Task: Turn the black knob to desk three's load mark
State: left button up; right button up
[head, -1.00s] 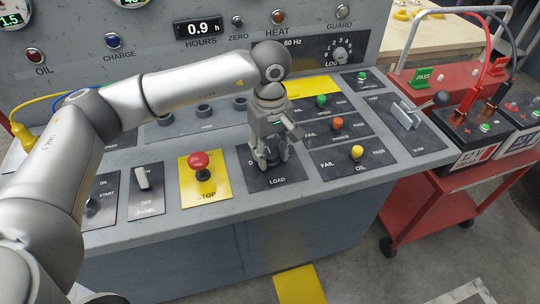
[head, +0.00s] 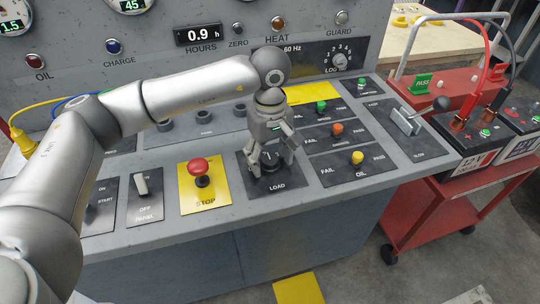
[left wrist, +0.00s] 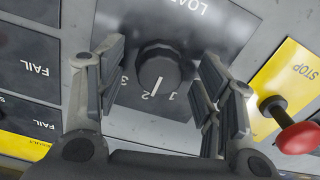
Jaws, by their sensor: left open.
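The black knob (head: 271,159) sits on the black LOAD plate (head: 285,183) of the sloped console. In the left wrist view the knob (left wrist: 160,66) has a white pointer line aimed close to the 2, on the side toward the 1. The marks 1, 2 and 3 show around it; other marks are hidden or out of frame. My left gripper (head: 270,165) is open above the LOAD plate, with its fingers on either side of the knob. In the left wrist view the gripper (left wrist: 163,95) shows gaps between both fingers and the knob. My right gripper is not in view.
A red STOP button (head: 200,168) on a yellow plate stands left of the LOAD plate. FAIL/PASS panels with a yellow button (head: 357,157) lie to the right. A lever (head: 420,115) and a red cart (head: 440,215) with batteries are farther right.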

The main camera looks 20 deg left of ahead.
aim_at(270, 159)
pick_arm(q)
jog(key=shift+r, duration=0.25)
notch_tip(270, 159, up, 12)
jog(key=shift+f, duration=0.2)
dwell(0.4)
